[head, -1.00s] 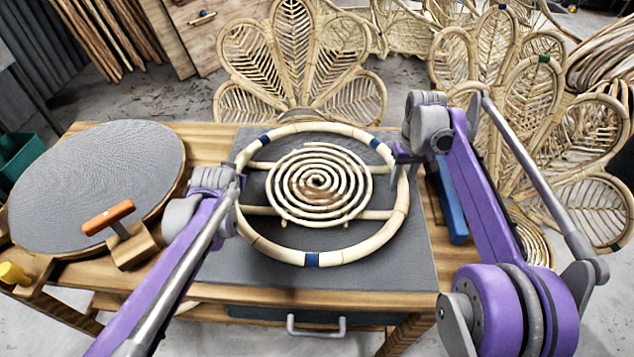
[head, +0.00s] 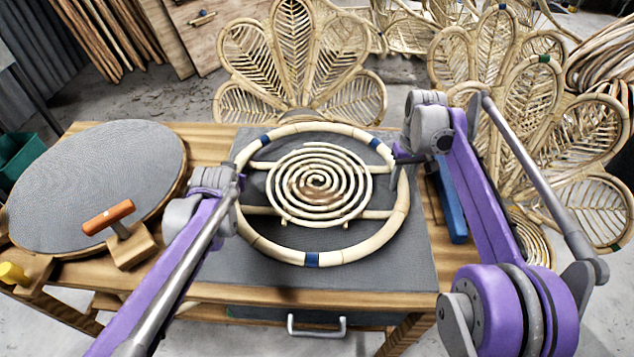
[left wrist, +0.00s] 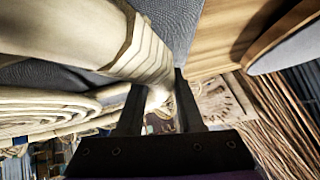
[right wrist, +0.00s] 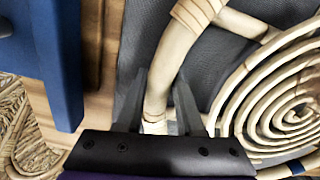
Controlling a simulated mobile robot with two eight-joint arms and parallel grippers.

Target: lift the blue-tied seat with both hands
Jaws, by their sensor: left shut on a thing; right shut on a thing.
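The blue-tied seat is a pale rattan ring (head: 262,248) with blue bands, two crossbars and a flat spiral (head: 320,186) in its middle. It lies level over the grey mat (head: 420,262) on the bench; I cannot tell whether it touches the mat. My left gripper (head: 238,184) is shut on the ring's left side. In the left wrist view the ring (left wrist: 70,35) runs down between the fingers (left wrist: 158,100). My right gripper (head: 398,157) is shut on the ring's right side. In the right wrist view the ring (right wrist: 172,55) passes between the fingers (right wrist: 158,95).
A round grey board (head: 95,185) and an orange-handled tool (head: 110,217) on a wooden block are at the left. A blue bar (head: 450,205) lies right of the mat, close to my right arm. Petal-shaped rattan backs (head: 300,60) stand behind the bench.

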